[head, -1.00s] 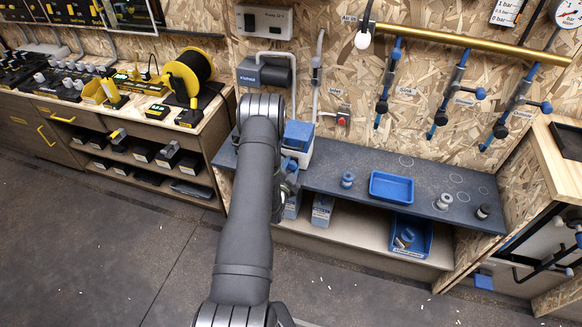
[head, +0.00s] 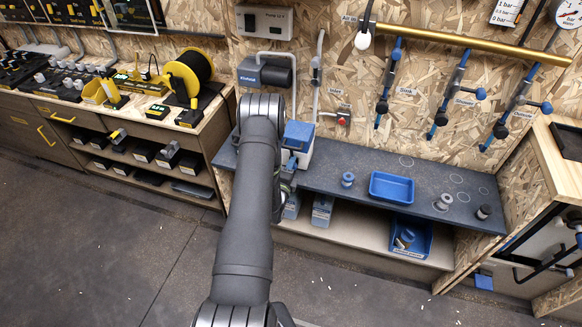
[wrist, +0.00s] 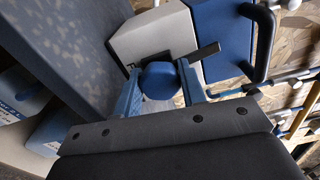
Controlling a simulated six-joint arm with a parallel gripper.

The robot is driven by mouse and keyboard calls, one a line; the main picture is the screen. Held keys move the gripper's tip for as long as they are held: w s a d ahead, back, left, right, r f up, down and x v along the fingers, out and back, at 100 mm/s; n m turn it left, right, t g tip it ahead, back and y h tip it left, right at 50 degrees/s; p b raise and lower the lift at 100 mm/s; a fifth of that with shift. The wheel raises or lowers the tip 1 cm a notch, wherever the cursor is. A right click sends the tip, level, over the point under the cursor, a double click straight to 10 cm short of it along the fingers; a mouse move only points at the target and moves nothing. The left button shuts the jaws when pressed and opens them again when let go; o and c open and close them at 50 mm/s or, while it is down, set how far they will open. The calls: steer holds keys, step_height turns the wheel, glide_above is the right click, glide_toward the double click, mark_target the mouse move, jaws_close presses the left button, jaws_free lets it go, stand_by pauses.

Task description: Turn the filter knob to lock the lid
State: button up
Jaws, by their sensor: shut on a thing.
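The filter box is white with a blue lid (head: 298,134) and stands at the left part of the dark shelf in the head view. In the wrist view the white body (wrist: 155,38) and blue lid (wrist: 225,38) lie just beyond my fingers, and the lid looks closed. A round blue knob (wrist: 160,82) sits at the front of the box, with a dark bar beside it. My gripper (wrist: 158,70) has its two blue fingers on either side of the knob, shut on it.
The dark shelf (head: 400,178) holds a blue tray (head: 391,187) and several small cylinders to the right. Blue-handled valves hang on the wall from a brass pipe (head: 470,43). A dark handle (wrist: 266,45) curves close by the lid in the wrist view.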

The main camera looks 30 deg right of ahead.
steer(key=shift+m, duration=0.6)
steer(key=o, duration=1)
